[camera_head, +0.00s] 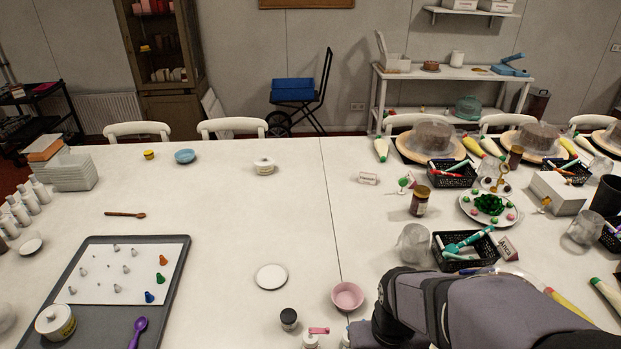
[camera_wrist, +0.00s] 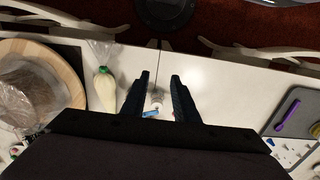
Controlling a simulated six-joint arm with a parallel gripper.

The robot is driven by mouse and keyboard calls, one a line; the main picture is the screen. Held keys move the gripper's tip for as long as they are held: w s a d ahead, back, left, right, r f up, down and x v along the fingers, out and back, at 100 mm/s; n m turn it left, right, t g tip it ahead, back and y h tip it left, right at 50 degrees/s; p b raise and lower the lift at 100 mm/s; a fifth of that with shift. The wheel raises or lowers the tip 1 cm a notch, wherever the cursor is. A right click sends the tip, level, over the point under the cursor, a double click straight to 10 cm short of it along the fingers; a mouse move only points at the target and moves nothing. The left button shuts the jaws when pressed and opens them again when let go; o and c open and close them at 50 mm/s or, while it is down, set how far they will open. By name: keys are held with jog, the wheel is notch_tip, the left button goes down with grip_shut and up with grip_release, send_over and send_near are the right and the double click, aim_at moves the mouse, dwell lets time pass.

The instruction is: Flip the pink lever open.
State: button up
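A small pink piece (camera_head: 319,330), likely the pink lever, sits at the top of a small white bottle (camera_head: 310,342) at the bottom edge of the head view, where the bottle is cut off. It points to the right. I cannot make out the pink piece in the wrist view. My gripper (camera_wrist: 160,77) shows in the wrist view with its two dark fingers apart and nothing held. A small pale bottle (camera_wrist: 157,97) with a blue piece (camera_wrist: 151,113) shows between and below the fingers. My gripper is out of sight in the head view.
A black-topped jar (camera_head: 289,318) stands left of the bottle. A pink bowl (camera_head: 347,296) and white plate (camera_head: 271,277) lie behind. My arm covers the lower right. A grey tray (camera_head: 172,283) is at left. A piping bag (camera_wrist: 105,88) lies left of the fingers.

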notch_tip(320, 180, down, 6)
jog(key=s+a+n+g+b, duration=0.1)
jog(key=s+a+g+b, duration=0.1)
jog(key=m+t+b, duration=0.2)
jog(key=m, duration=0.2)
send_near(328, 329)
jog(key=shift+a+f, duration=0.1)
jog(key=shift+f+p, duration=0.95)
jog(key=shift+f, duration=2.75)
jog(key=shift+c, duration=0.3)
grip_shut()
